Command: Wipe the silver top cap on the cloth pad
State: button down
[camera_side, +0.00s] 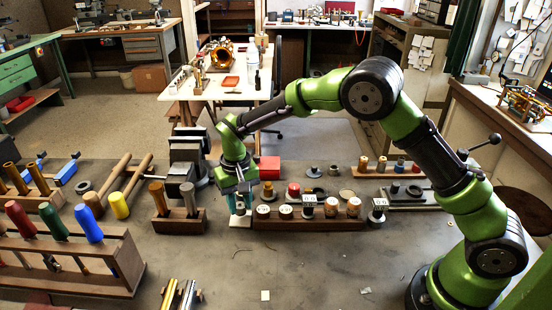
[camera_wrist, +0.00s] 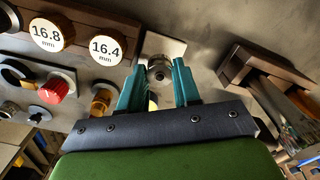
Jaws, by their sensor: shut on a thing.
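The silver top cap (camera_wrist: 160,71) is a small round metal piece between the two teal fingertips of my gripper (camera_wrist: 159,82) in the wrist view. My gripper is shut on it. The pale, square cloth pad (camera_wrist: 174,47) lies on the bench just beyond and under the cap. In the side view my gripper (camera_side: 240,208) points down over the cloth pad (camera_side: 241,221), and its fingers largely hide the cap there. The cap is at or very near the pad; I cannot tell whether they touch.
A wooden block with round size-marked discs (camera_side: 308,223) stands right of the pad. A wooden holder with tool handles (camera_side: 180,221) stands to its left, near a vise (camera_side: 186,165). A red box (camera_side: 269,168) is behind. The bench front is mostly clear.

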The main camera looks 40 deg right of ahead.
jog(key=shift+r, duration=1.5)
jog(key=s+d, duration=0.1)
jog(key=s+d+r+n, duration=0.1)
jog(key=s+d+n, duration=0.1)
jog(key=shift+s+r, duration=0.1)
jog(key=shift+r, duration=0.15)
jog(key=s+d+r+n, duration=0.1)
jog(key=s+d+r, duration=0.8)
jog(key=d+r, duration=0.1)
jog(key=shift+r, duration=0.4)
